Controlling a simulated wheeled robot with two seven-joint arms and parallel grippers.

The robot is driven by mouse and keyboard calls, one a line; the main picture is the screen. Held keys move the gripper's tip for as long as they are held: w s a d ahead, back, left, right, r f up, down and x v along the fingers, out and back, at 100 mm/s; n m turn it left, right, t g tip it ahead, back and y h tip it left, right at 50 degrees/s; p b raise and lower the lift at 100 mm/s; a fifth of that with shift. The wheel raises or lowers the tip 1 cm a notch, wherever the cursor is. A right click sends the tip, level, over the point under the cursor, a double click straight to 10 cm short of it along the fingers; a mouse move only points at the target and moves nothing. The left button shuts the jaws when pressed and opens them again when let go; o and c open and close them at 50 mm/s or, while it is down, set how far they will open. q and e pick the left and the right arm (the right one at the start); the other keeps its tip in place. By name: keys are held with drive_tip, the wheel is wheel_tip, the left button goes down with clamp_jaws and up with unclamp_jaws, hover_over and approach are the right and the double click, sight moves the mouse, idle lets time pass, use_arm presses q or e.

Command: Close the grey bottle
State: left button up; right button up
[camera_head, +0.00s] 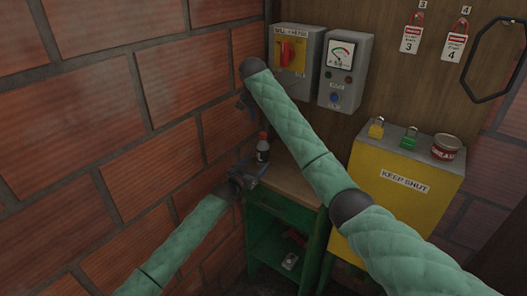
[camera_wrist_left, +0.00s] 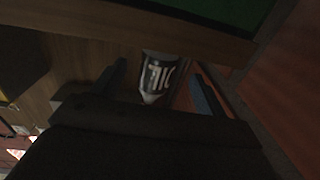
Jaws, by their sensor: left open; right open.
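A small dark bottle (camera_head: 263,150) with a pale label and a reddish top stands upright on the wooden top of the green cabinet, near the brick wall. My left gripper (camera_head: 250,172) is open, low and just in front of the bottle. In the left wrist view, the bottle (camera_wrist_left: 157,75) appears upside down between the two open fingers (camera_wrist_left: 158,68), with clear space on both sides; I cannot tell how deep it sits. My right gripper (camera_head: 243,102) is above the bottle, small and dark against the wall, partly hidden by its arm. A separate cap cannot be made out.
The green cabinet (camera_head: 270,212) has an open shelf with small items. A grey switch box (camera_head: 298,37) with a red handle and a gauge box (camera_head: 345,62) hang behind. A yellow box (camera_head: 380,190) at right carries padlocks and a tin (camera_head: 446,147). The brick wall is close at left.

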sight(260, 160)
use_arm(q)
drive_tip(key=shift+s+a+r, duration=0.3)
drive_tip(key=shift+s+r, duration=0.3)
drive_tip(key=shift+s, duration=0.15)
drive_tip(key=shift+w+d+f, duration=0.1)
drive_tip(key=shift+w+f, duration=0.1)
drive_tip(key=shift+w, duration=0.15)
drive_tip(key=shift+w+d+f, duration=0.2)
drive_tip(key=shift+w+d, duration=0.1)
drive_tip(key=shift+w, duration=0.25)
drive_tip(key=shift+w+d+f, duration=0.15)
drive_tip(key=shift+w+d, duration=0.1)
drive_tip(key=shift+w, duration=0.3)
drive_tip(key=x, duration=0.4)
drive_tip(key=shift+w+d+r, duration=0.15)
drive_tip(key=shift+w+d, duration=0.05)
drive_tip(key=shift+w, duration=0.05)
drive_tip(key=shift+w+d, duration=0.2)
drive_tip(key=shift+w, duration=0.15)
use_arm(e)
drive_tip(key=shift+s+a+r, duration=0.15)
drive_tip(key=shift+s+r, duration=0.1)
drive_tip(key=shift+s, duration=0.15)
use_arm(q)
drive_tip(key=shift+c, duration=0.4)
